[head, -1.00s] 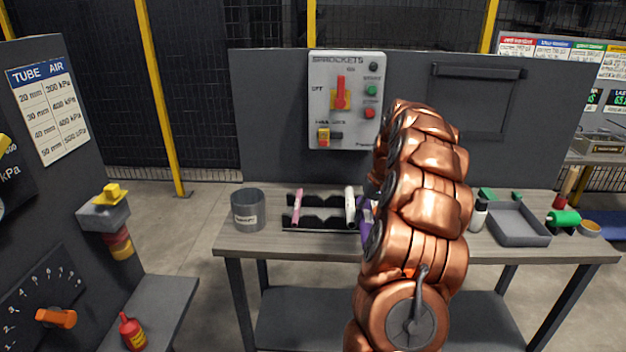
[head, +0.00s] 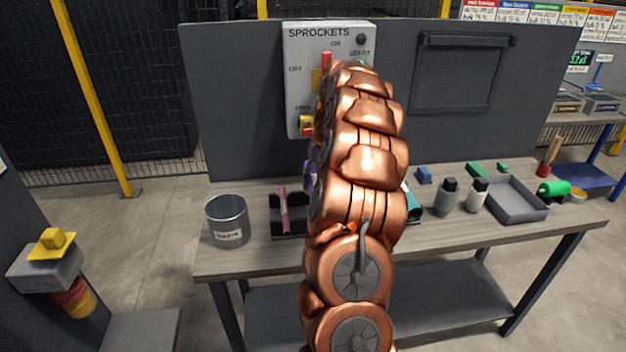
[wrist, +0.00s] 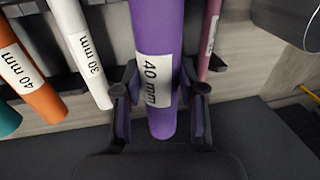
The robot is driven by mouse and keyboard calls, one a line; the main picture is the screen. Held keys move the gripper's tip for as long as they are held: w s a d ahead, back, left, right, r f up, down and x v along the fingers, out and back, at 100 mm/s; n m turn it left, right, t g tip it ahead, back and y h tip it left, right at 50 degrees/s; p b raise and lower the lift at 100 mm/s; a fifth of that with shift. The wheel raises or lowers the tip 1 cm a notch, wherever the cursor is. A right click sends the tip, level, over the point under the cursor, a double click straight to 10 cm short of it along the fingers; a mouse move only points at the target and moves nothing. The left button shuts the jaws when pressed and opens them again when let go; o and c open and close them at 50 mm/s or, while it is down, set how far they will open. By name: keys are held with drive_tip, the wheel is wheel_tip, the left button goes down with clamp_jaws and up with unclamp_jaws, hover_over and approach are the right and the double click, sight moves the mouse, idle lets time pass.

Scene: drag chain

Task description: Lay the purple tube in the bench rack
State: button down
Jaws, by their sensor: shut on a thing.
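The purple tube (wrist: 158,55), labelled 40 mm, lies lengthwise between the fingers of my gripper (wrist: 160,95) in the wrist view. My gripper is shut on it. In the head view only a bit of purple (head: 309,178) shows left of my arm, above the rack; my gripper is hidden there. The dark bench rack (head: 276,228) is mostly behind my arm. In the wrist view the tube overlaps the rack between a white tube (wrist: 82,50) and a pink tube (wrist: 210,40); I cannot tell whether it touches the rack.
The pink tube (head: 284,210) lies in the rack's left part. An orange tube (wrist: 30,80) and a teal tube (wrist: 8,120) are left of the white one. A waste can (head: 227,220) stands left of the rack. Bottles (head: 446,197) and a grey tray (head: 515,198) are to the right.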

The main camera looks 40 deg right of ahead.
drive_tip(key=shift+a+f+b, duration=0.1)
drive_tip(key=shift+a+b, duration=0.05)
drive_tip(key=shift+b, duration=0.15)
drive_tip(key=shift+s+f+b, duration=0.1)
drive_tip(key=shift+f+b, duration=1.05)
drive_tip(key=shift+f, duration=1.6)
drive_tip(key=c, duration=0.6)
unclamp_jaws()
drive_tip(key=shift+r, duration=0.15)
wheel_tip(320, 180, up, 12)
drive_tip(key=s+d, duration=0.1)
drive_tip(key=d, duration=0.1)
drive_tip(key=shift+s+f, duration=0.2)
drive_tip(key=shift+f, duration=0.05)
